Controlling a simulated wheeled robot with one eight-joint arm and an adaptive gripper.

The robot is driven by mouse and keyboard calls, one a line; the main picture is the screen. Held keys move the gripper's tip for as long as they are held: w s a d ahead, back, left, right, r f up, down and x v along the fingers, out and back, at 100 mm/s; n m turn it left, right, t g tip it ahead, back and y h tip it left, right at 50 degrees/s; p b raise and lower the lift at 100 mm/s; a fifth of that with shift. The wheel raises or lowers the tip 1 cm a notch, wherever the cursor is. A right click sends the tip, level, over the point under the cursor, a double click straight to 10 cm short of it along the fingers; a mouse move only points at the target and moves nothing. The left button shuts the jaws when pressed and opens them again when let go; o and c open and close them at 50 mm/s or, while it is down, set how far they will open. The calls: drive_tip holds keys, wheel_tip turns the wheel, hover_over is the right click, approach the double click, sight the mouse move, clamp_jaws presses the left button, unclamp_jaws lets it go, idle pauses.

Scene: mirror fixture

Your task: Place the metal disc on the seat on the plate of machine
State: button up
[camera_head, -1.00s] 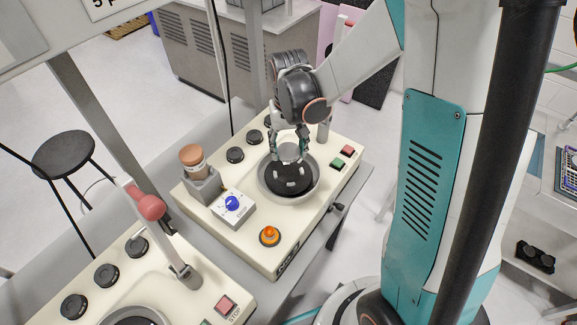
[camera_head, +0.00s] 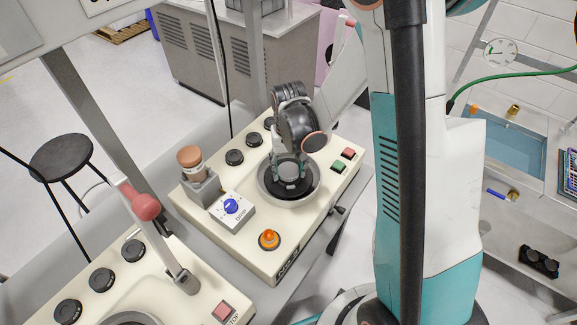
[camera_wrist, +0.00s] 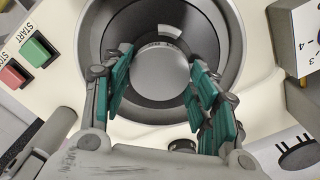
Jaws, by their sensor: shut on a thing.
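The metal disc (camera_head: 288,171) is a round grey piece between the teal-padded fingers of my gripper (camera_head: 289,178). My gripper is shut on it, low over the dark round plate (camera_head: 284,193) of the machine (camera_head: 275,230). In the wrist view the disc (camera_wrist: 160,72) lies between the finger pads of my gripper (camera_wrist: 160,88), over the middle of the plate (camera_wrist: 128,38). A light patch shows on the plate just beyond the disc. Whether the disc touches the seat cannot be told, as its underside is hidden.
A grey ring (camera_head: 262,190) surrounds the plate. Beside it are a blue-knob dial box (camera_head: 232,210), an orange button (camera_head: 269,240), a wooden-topped holder (camera_head: 191,158) and green and red buttons (camera_wrist: 37,51). A second machine (camera_head: 170,290) with a red-knobbed lever stands at lower left.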

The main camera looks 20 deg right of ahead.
drive_tip(key=shift+f+b, duration=0.55)
drive_tip(key=shift+f, duration=0.05)
drive_tip(key=o, duration=1.2)
drive_tip(key=shift+r, duration=0.1)
